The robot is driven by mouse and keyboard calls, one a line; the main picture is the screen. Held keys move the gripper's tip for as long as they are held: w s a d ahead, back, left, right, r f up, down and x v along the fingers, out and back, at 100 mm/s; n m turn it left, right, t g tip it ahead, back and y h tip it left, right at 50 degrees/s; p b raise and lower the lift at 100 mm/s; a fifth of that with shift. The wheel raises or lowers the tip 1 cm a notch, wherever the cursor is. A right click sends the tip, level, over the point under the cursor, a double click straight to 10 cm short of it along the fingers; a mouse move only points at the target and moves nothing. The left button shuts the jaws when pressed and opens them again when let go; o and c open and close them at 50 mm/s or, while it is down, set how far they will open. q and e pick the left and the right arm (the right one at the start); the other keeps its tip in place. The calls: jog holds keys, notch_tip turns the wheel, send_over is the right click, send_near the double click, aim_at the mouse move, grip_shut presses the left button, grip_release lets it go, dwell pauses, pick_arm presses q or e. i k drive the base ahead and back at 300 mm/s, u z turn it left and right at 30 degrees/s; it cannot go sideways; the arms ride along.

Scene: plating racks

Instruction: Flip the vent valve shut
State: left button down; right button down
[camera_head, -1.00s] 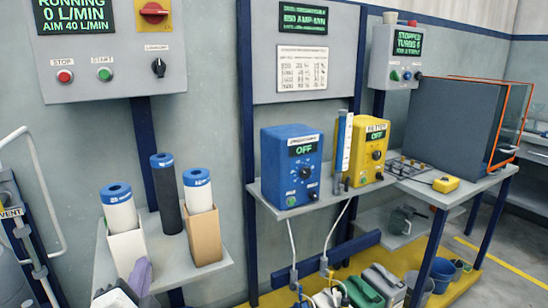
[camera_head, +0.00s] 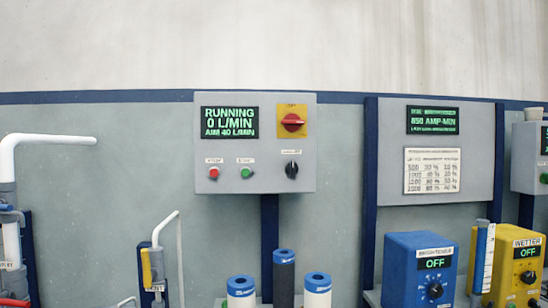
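A thin white bent pipe (camera_head: 164,228) stands left of the control panel, on a dark blue post. A fitting with a yellow upright part (camera_head: 147,268) sits below its bend. A small white label (camera_head: 155,289) under it is too small to read; this looks like the vent spot labelled in the earlier frame. I cannot tell whether the yellow part is the valve's handle or how the valve is set. Neither of my grippers is in view.
A grey panel (camera_head: 214,95) reads RUNNING, 0 L/MIN, AIM 40 L/MIN. A thicker white pipe (camera_head: 50,139) with a red part (camera_head: 14,302) stands at far left. Several blue-capped filters stand below the panel. A blue box (camera_head: 398,290) and a yellow box (camera_head: 503,290) read OFF.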

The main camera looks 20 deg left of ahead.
aim_at(148, 275)
jog(key=u, duration=1.4)
